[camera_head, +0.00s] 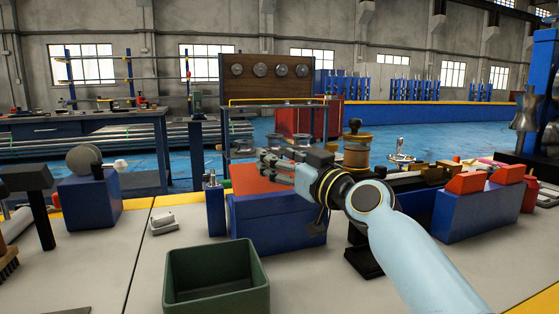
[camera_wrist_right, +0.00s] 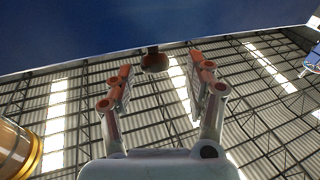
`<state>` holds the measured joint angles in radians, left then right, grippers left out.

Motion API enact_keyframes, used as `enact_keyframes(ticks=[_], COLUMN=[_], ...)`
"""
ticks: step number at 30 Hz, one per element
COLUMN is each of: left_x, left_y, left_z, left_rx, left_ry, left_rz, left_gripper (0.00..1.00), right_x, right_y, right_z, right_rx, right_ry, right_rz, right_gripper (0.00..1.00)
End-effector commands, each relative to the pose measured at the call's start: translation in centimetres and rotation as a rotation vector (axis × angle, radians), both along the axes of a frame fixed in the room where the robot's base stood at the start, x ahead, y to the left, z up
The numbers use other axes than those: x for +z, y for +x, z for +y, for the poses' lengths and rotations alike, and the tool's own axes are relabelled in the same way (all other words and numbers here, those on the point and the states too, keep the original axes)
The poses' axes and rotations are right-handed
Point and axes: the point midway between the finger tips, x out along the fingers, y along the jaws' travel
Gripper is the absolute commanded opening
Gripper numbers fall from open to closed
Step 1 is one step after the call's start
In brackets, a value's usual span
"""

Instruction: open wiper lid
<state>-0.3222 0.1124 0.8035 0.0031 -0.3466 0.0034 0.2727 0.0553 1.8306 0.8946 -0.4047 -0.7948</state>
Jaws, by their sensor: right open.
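A blue box (camera_head: 275,225) with an orange-red top (camera_head: 255,178) stands near the middle of the table in the head view. It may be the wiper; I cannot tell which part is its lid. My right gripper (camera_head: 270,162) is open and empty, above the back part of this box, pointing left. In the right wrist view, the open fingers (camera_wrist_right: 160,68) lie either side of a small dark reddish knob (camera_wrist_right: 154,62) at the edge of a dark blue surface. Contact cannot be told. My left gripper is not in view.
A green bin (camera_head: 217,275) stands in front of the box. A small blue block with a metal pin (camera_head: 214,205) stands just left of the box. A brass-coloured cylinder (camera_head: 356,150) stands behind my right wrist. A blue block with orange tops (camera_head: 475,210) is at the right.

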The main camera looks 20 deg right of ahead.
Motion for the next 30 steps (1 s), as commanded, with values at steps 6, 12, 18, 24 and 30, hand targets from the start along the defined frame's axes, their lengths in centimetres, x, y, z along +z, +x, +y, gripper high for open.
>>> enact_keyframes(ticks=[6, 12, 18, 24, 30], left_x=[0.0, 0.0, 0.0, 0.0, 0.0], left_y=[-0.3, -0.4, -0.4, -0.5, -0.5], left_z=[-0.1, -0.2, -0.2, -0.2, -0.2], left_rx=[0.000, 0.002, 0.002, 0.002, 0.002], left_ry=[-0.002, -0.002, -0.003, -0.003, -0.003], left_rz=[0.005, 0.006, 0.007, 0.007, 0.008], left_gripper=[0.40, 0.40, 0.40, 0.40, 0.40], right_x=[-0.5, -1.2, -1.6, -1.6, -1.6], right_y=[-3.1, -7.5, -10.4, -11.3, -11.2], right_z=[-1.0, -2.3, -3.3, -3.5, -3.5], right_rx=[0.000, 0.002, 0.002, 0.002, 0.002], right_ry=[-0.004, -0.005, -0.002, 0.001, 0.001], right_rz=[0.002, 0.005, 0.005, 0.003, 0.003], right_gripper=[0.54, 0.54, 0.54, 0.54, 0.54])
